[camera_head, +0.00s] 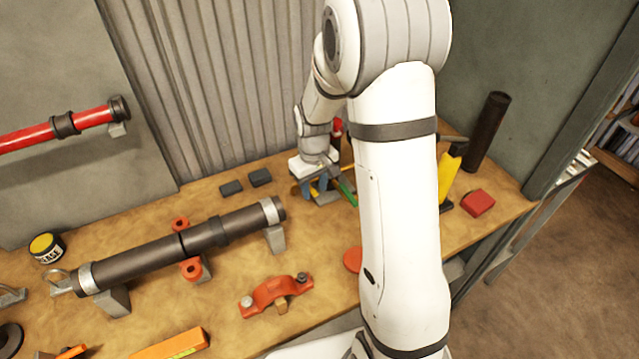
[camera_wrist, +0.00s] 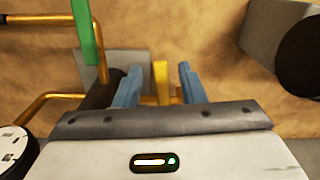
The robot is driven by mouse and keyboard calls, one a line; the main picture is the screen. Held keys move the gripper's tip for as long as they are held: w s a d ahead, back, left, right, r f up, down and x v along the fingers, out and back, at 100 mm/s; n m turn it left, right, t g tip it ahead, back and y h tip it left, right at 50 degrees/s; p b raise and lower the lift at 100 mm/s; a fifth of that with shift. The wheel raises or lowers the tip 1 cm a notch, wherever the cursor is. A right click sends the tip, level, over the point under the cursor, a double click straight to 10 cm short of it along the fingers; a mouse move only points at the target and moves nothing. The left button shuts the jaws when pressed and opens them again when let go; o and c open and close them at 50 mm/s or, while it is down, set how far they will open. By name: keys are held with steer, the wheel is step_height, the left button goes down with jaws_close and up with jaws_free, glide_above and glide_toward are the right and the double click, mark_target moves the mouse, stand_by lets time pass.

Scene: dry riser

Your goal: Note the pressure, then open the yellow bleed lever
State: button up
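In the wrist view, the yellow bleed lever (camera_wrist: 161,78) stands between the two blue fingers of my gripper (camera_wrist: 157,70). A gap shows on each side of the lever, so the fingers are open and not pressed on it. A round white dial (camera_wrist: 10,147), probably the pressure gauge, is cut off at the left edge; I cannot read it. A green handle (camera_wrist: 86,32) and copper-coloured pipes (camera_wrist: 40,18) lie to the left. In the head view, my gripper (camera_head: 319,191) is low at the back of the bench, and my arm hides much around it.
A dark pipe on supports (camera_head: 150,256) and an orange-red clamp (camera_head: 275,292) lie on the bench (camera_head: 235,320). A dark upright cylinder (camera_head: 487,130), a yellow object (camera_head: 447,178) and a red block (camera_head: 478,202) stand to the right. A corrugated wall (camera_head: 195,80) is close behind.

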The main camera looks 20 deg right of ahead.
mark_target(315, 192)
step_height(315, 192, up, 8)
steer(key=b, duration=0.1)
stand_by(0.4)
steer(key=shift+f, duration=0.1)
